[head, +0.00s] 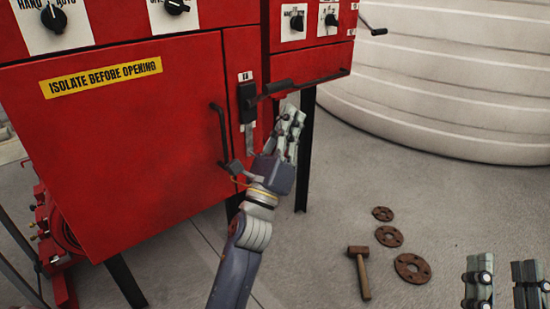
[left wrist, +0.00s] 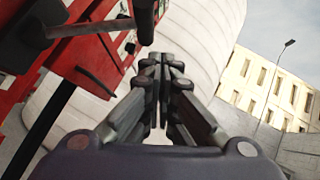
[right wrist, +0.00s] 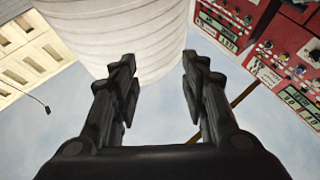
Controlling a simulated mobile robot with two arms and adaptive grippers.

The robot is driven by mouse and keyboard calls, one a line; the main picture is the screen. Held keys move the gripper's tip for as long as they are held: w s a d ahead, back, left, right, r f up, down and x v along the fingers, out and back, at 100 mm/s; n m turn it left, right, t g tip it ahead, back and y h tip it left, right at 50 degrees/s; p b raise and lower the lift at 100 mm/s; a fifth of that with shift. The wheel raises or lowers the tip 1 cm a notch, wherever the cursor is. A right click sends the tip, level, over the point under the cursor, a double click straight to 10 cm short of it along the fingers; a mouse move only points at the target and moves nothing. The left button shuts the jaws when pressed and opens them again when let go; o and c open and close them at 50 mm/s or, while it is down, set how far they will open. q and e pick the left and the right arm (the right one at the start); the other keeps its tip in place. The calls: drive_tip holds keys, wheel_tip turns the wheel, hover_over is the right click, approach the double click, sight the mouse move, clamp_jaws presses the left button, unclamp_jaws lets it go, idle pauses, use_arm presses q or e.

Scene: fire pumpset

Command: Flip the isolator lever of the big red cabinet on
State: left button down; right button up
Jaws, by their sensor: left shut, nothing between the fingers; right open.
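The big red cabinet (head: 120,150) fills the left of the head view. On its right edge is the isolator's dark block (head: 247,103), with a small label above it. In the left wrist view the lever's thick end (left wrist: 143,20) shows close, at the top. My left gripper (head: 293,114) is shut and empty, just below and right of the lever; contact cannot be told. My right gripper (head: 504,283) is open and empty at the lower right, away from the cabinet.
A dark door handle (head: 220,138) stands left of my left wrist. A smaller red cabinet (head: 305,62) is to the right, with a dark bar along its lower edge. A hammer (head: 361,272) and rusty flanges (head: 389,236) lie on the floor. A white tank (head: 440,90) stands behind.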

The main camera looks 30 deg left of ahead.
use_arm(q)
drive_tip(key=shift+w+a+r+p, duration=0.1)
drive_tip(key=shift+a+r+p, duration=0.15)
drive_tip(key=shift+r+p, duration=0.65)
drive_tip(key=shift+w+a+r+p, duration=0.1)
drive_tip(key=shift+a+r+p, duration=0.1)
drive_tip(key=shift+r+p, duration=0.65)
use_arm(e)
wheel_tip(320, 180, down, 15)
drive_tip(key=w+d+g+h, duration=0.1)
drive_tip(key=w+g+h, duration=0.1)
drive_tip(key=g, duration=0.6)
drive_tip(key=shift+d+g+h, duration=0.35)
drive_tip(key=shift+g+h, duration=0.05)
drive_tip(key=shift+h, duration=0.1)
use_arm(q)
drive_tip(key=shift+r+b, duration=0.2)
drive_tip(key=shift+b, duration=0.1)
